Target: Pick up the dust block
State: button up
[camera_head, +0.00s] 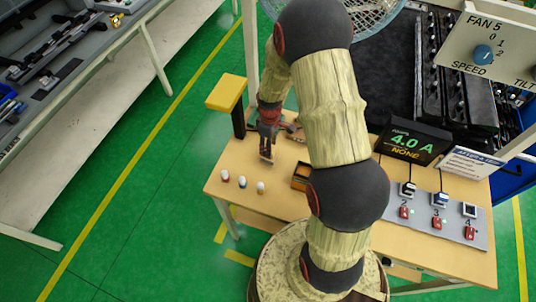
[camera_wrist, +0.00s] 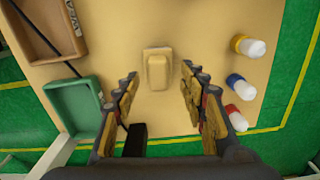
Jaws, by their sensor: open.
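The dust block, a small tan-yellow block (camera_wrist: 157,71), lies on the wooden bench top in the wrist view, centred ahead of my fingers. My gripper (camera_wrist: 160,96) is open and empty, with a finger on each side of the picture and the block beyond the gap between them. In the head view my gripper (camera_head: 266,152) points down over the left part of the bench. I cannot make out the block clearly there.
Small white bottles with yellow (camera_wrist: 248,45), blue (camera_wrist: 240,86) and red (camera_wrist: 235,118) bands stand to the right. A green tray (camera_wrist: 75,98) and a brown tray (camera_wrist: 42,32) lie left. A yellow-topped post (camera_head: 227,92) stands near my gripper. The socket panel (camera_head: 428,222) is at right.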

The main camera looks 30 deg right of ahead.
aim_at(271, 161)
jog(key=shift+w+f, duration=0.2)
jog(key=shift+f, duration=1)
jog(key=shift+w+f, duration=0.15)
jog(key=shift+f, duration=1)
grip_shut()
